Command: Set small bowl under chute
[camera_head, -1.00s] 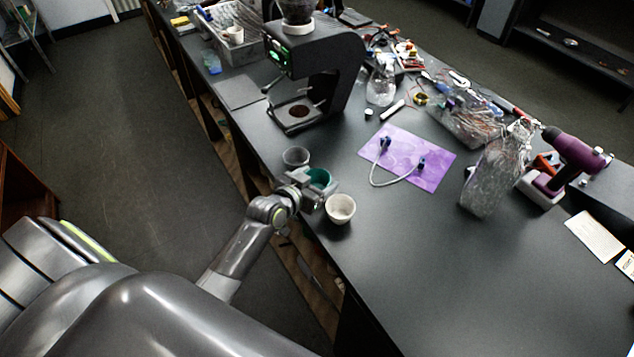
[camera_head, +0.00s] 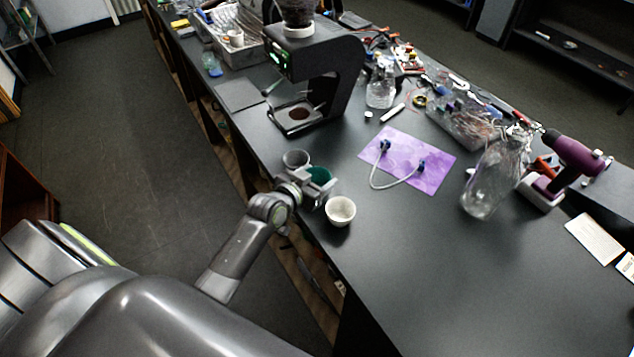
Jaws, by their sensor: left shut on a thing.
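The black brewer machine (camera_head: 345,65) stands at the back of the dark table. Brown grounds show on its low platform (camera_head: 297,114), below its overhanging head; the chute itself is hard to make out. My left gripper (camera_head: 317,186) is at the table's left edge, shut on the green cup (camera_head: 319,175), with its fingers partly hiding it. A small white bowl (camera_head: 340,211) stands upright just right of and in front of the gripper. My right gripper is out of view.
A purple mat (camera_head: 432,172) with a looped grey cable lies to the right. Beyond it are a glass jug (camera_head: 488,185), a purple drill (camera_head: 572,155) and a cluttered clear bin. A flat grey plate (camera_head: 240,95) lies left of the machine.

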